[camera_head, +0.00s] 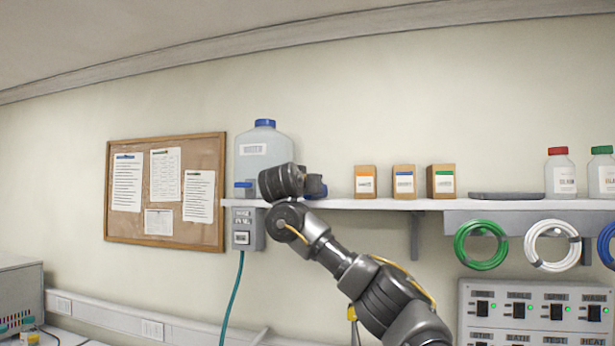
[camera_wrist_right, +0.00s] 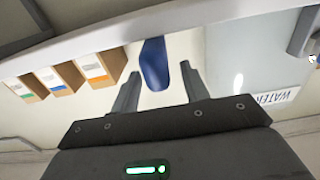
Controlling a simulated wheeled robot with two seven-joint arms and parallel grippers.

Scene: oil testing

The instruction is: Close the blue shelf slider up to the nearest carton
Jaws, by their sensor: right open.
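The blue slider (camera_wrist_right: 153,65) shows in the right wrist view between the two finger ends of my right gripper (camera_wrist_right: 160,70), which is open. I cannot tell whether the fingers touch it. In the head view a bit of blue (camera_head: 317,195) shows at the shelf beside my right gripper (camera_head: 318,186); the rest is hidden behind the wrist. The nearest carton, with an orange label (camera_head: 365,182), stands upright on the shelf to the right, apart from the slider. It also shows in the right wrist view (camera_wrist_right: 100,66). My left gripper is out of view.
A large water jug (camera_head: 264,150) with a blue cap stands left of my wrist. Cartons with blue (camera_head: 404,182) and green (camera_head: 441,181) labels stand farther right on the white shelf (camera_head: 390,204). Shelf room between slider and nearest carton looks clear.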

